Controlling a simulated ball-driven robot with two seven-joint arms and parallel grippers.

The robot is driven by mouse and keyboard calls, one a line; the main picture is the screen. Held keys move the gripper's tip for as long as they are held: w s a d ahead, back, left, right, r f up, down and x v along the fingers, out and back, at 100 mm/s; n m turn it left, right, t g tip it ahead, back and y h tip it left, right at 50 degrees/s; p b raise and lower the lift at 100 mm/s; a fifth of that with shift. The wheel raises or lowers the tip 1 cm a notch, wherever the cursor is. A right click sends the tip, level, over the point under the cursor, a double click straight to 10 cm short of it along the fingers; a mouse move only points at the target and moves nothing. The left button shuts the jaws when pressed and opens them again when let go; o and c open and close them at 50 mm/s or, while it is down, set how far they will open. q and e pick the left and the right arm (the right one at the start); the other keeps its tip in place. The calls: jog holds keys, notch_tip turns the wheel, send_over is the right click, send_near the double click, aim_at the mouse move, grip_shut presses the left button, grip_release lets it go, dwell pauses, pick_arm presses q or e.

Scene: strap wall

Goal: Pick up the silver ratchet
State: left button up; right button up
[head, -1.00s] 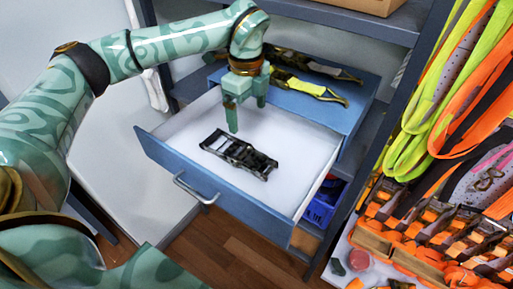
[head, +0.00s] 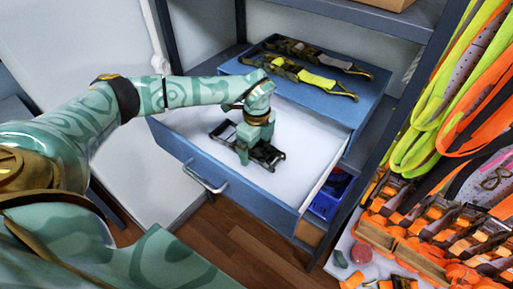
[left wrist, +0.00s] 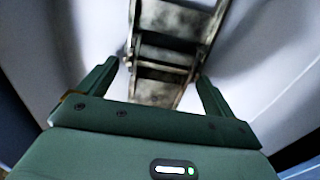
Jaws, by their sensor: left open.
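The ratchet (head: 267,155), dark in the head view, lies in the open blue drawer (head: 236,198) on its white floor. In the left wrist view the ratchet (left wrist: 166,52) looks metallic grey, with a ladder-like frame. My left gripper (head: 245,155) is down over the ratchet's left part and hides some of it. In the left wrist view my left gripper (left wrist: 158,85) is open, with one finger on each side of the ratchet's near end. I cannot tell whether the fingers touch it. My right gripper is not in view.
The drawer has a metal handle (head: 206,181) in front. Ratchets with straps (head: 312,78) lie on the blue cabinet top behind. Orange and yellow straps (head: 440,120) hang at the right, above a shelf crowded with orange ratchets (head: 440,225). A blue basket (head: 325,203) stands beside the drawer.

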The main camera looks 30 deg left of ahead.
pick_arm(q)
jog(key=shift+f, duration=0.15)
jog(key=c, duration=1.6)
jog(key=shift+c, duration=0.2)
